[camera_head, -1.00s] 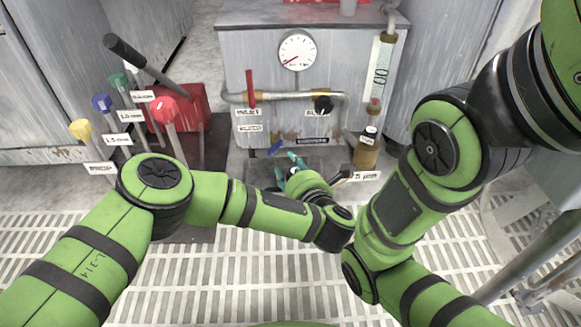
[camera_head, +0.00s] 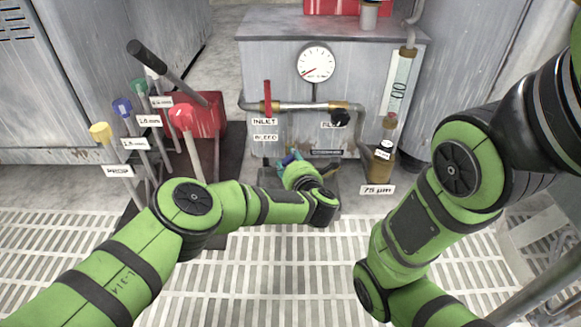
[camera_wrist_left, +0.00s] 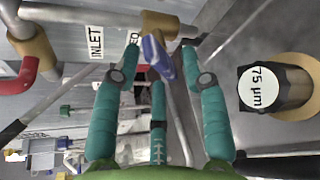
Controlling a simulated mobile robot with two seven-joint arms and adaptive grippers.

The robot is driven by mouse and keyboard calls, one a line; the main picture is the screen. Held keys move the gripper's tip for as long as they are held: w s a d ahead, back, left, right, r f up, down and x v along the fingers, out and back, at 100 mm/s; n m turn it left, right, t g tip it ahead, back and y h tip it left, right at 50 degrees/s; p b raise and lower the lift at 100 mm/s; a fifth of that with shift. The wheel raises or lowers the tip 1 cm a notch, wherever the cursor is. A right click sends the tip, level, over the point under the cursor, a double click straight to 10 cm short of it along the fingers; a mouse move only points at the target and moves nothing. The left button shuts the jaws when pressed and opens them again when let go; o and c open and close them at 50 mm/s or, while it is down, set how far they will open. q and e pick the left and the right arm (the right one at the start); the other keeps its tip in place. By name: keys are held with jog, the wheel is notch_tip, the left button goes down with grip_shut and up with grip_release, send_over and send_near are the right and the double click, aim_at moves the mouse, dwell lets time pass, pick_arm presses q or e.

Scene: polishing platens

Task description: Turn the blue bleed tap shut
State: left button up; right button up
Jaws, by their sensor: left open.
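The blue bleed tap (camera_wrist_left: 157,57) shows in the left wrist view as a blue handle below a brass fitting (camera_wrist_left: 160,25). It lies between the fingertips of my left gripper (camera_wrist_left: 161,52), with a visible gap on both sides. The gripper is open, its teal fingers spread around the handle. In the head view my left gripper (camera_head: 287,166) is in front of the grey cabinet, below the BLEED label (camera_head: 265,138), and my left wrist hides part of it. Only a small bit of the blue tap (camera_head: 290,158) shows there. My right gripper is not in view.
A red lever (camera_head: 267,98) stands on the inlet pipe under a gauge (camera_head: 316,63). A black knob (camera_head: 340,117) is right of it. Coloured levers (camera_head: 122,107) are on the left.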

pick_arm(q)
jog(key=shift+c, duration=0.4)
grip_shut()
jog(key=shift+d+m+t+y, duration=0.15)
jog(key=shift+m+t+y, duration=0.15)
jog(key=shift+m+y, duration=0.55)
jog(key=shift+m+t+y, duration=0.25)
jog(key=shift+m+t, duration=0.15)
jog(key=shift+m, duration=0.95)
jog(key=shift+o, duration=0.4)
grip_release()
